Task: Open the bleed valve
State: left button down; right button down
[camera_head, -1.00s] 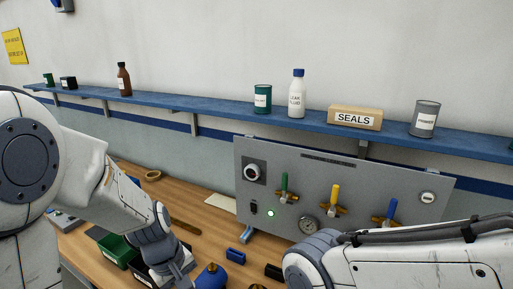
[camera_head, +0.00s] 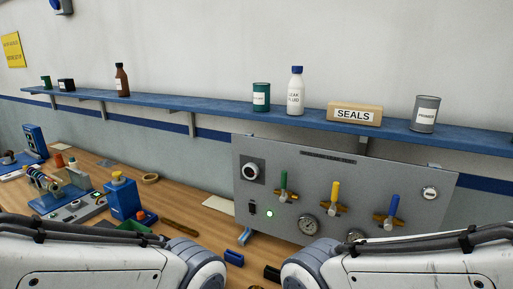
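A grey panel (camera_head: 300,170) stands upright at the back of the bench, with three valves on brass bodies. The valve handles are green (camera_head: 284,180), yellow (camera_head: 335,191) and blue (camera_head: 393,206), and all three point up. I cannot read a label that tells which one is the bleed valve. A pressure gauge (camera_head: 308,226) sits low between the green and yellow valves, and a second gauge is partly hidden by my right arm. My two arms come in from the lower left and lower right, in front of the panel. Both grippers are outside the picture.
The panel also has a dial (camera_head: 251,171), a switch (camera_head: 252,208) and a lit green lamp (camera_head: 269,213). A blue shelf (camera_head: 210,108) with bottles, cans and a SEALS box (camera_head: 354,114) runs above. A blue-based device (camera_head: 62,195) stands on the wooden bench (camera_head: 185,195) at left.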

aim_at(332, 209)
jog(key=z, duration=0.05)
jog(key=k, duration=0.65)
jog(key=z, duration=0.4)
jog(key=i, duration=1.1)
jog(key=u, duration=0.65)
